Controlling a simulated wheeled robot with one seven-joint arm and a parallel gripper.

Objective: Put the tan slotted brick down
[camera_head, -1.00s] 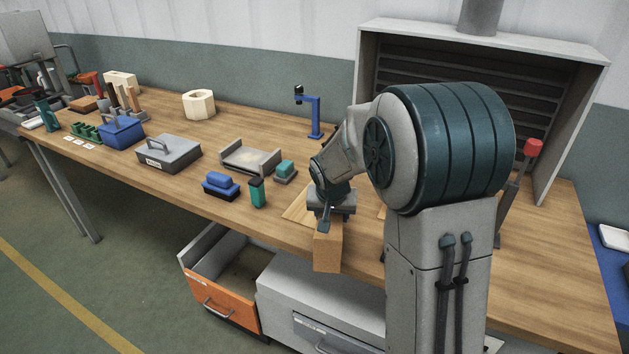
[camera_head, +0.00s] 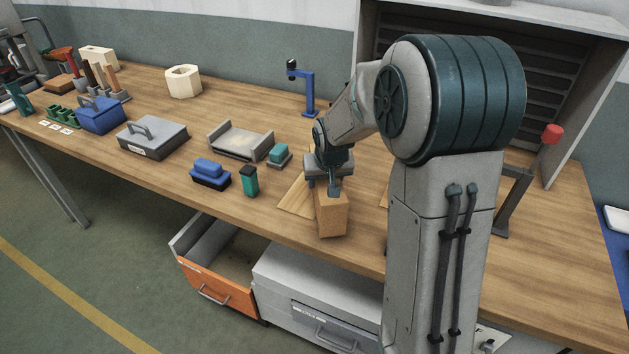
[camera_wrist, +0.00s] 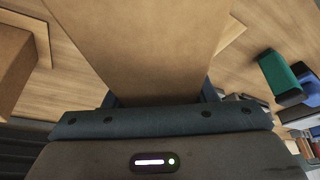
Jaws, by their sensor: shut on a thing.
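The tan brick (camera_head: 332,216) is in my gripper (camera_head: 328,186), near the front edge of the wooden workbench in the head view. My gripper is shut on it from above. In the wrist view the brick (camera_wrist: 145,45) fills the upper middle, between the fingers, whose tips are hidden. No slot shows on the brick's visible faces. I cannot tell whether its underside touches the bench. A light wooden board (camera_head: 296,197) lies on the bench just left of the brick and partly behind it.
A green bottle-like item (camera_head: 249,182), a blue block-shaped tool (camera_head: 210,174) and a teal-topped block (camera_head: 279,154) stand to the left. A grey tray (camera_head: 240,141) is behind them. An orange drawer (camera_head: 213,284) is open below the bench. A brown block (camera_wrist: 14,65) shows at the wrist view's left.

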